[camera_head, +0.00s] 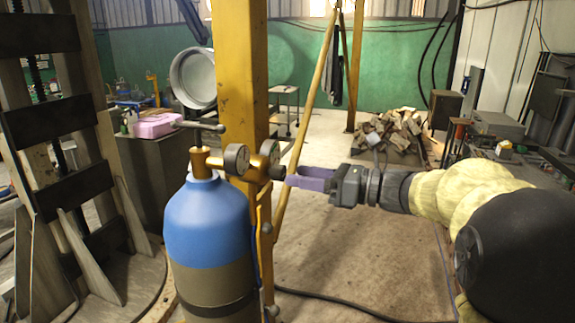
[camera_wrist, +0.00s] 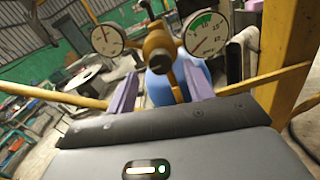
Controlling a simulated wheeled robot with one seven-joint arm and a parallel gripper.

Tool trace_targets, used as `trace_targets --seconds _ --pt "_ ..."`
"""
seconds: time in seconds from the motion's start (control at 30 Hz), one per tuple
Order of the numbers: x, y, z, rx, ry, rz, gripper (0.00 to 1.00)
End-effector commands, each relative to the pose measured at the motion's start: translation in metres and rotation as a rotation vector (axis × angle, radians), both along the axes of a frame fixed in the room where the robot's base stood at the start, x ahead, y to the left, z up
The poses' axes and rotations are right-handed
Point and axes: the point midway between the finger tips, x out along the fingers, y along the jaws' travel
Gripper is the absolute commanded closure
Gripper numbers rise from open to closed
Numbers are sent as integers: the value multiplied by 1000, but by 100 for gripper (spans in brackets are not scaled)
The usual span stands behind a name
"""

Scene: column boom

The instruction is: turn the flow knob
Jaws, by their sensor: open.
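A blue-topped gas cylinder (camera_head: 208,222) stands upright at the center left with a brass regulator (camera_head: 202,162) on top. A small dark flow knob (camera_head: 278,172) sticks out from the regulator's right side. In the wrist view the dark knob (camera_wrist: 160,58) sits near the middle, in front of the brass body. My gripper (camera_head: 291,181) reaches in from the right with its purple fingertips close to the knob. In the wrist view my gripper (camera_wrist: 160,73) is open, its fingers spread to either side of the knob. I cannot tell whether they touch it.
Two round gauges (camera_head: 236,159) flank the regulator; one green-marked gauge (camera_wrist: 207,33) shows clearly in the wrist view. A yellow post (camera_head: 240,70) stands right behind the cylinder. A yellow pole (camera_head: 314,100) leans close by.

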Motion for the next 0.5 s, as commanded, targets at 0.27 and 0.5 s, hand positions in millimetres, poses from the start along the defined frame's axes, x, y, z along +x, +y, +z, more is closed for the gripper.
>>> trace_targets --seconds 0.27,0.5 --pt "13 35 1 0 1 3 48" --pt "15 38 0 0 0 0 48"
